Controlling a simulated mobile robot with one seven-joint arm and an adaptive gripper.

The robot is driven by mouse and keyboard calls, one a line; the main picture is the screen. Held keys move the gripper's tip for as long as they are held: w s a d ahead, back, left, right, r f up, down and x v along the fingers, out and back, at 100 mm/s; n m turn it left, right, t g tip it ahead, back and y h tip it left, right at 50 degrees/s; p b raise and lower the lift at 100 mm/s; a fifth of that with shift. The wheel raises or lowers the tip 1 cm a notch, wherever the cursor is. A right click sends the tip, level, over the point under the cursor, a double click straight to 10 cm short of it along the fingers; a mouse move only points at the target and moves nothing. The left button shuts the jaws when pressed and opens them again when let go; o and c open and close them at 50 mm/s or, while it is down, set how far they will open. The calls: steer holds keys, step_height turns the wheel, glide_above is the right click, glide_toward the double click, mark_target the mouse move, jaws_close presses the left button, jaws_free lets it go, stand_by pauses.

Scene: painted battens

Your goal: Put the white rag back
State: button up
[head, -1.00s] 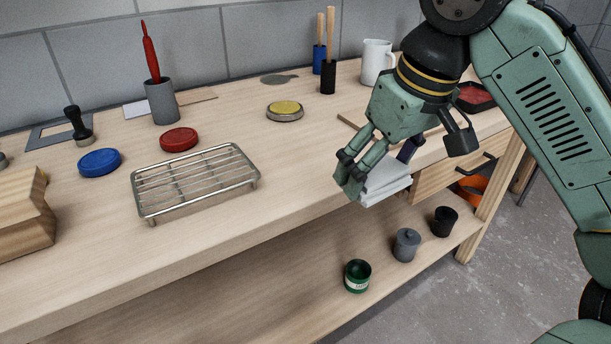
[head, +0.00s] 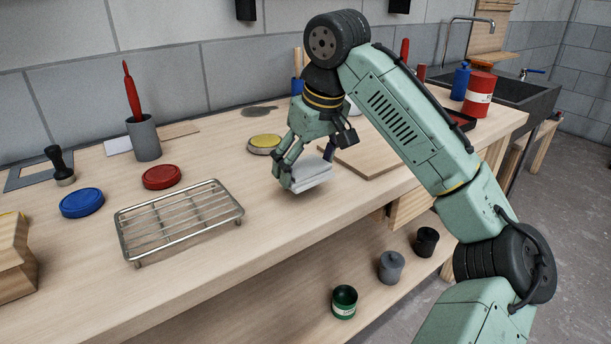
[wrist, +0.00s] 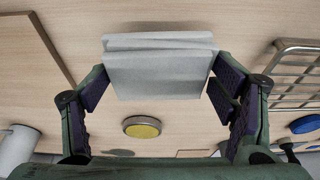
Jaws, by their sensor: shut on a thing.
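The white rag (head: 312,176) is a folded stack of cloth. My gripper (head: 308,168) is shut on it and holds it over the workbench top, right of the wire rack. In the wrist view the rag (wrist: 160,72) sits between the two dark finger pads of my gripper (wrist: 160,85), with its folded edges showing. The fingers hide part of the rag in the head view. I cannot tell exactly how high it is above the wood.
A wire rack (head: 180,219) stands left of the rag. A yellow-topped tin (head: 265,144) is behind it and a wooden board (head: 368,158) lies to its right. Red (head: 161,177) and blue (head: 82,203) lids lie farther left. Several pots, including a green one (head: 344,302), stand on the lower shelf.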

steer(key=shift+s+d+x, duration=0.1)
steer(key=shift+s+x, duration=0.05)
steer(key=shift+x, duration=0.75)
steer(key=shift+s+d+x, duration=0.1)
steer(key=shift+s+x, duration=0.05)
steer(key=shift+x, duration=0.7)
steer(key=shift+f, duration=0.2)
steer(key=shift+f, duration=0.15)
steer(key=o, duration=1)
steer(key=shift+o, duration=0.2)
steer(key=v, duration=1.2)
steer(key=shift+r, duration=0.3)
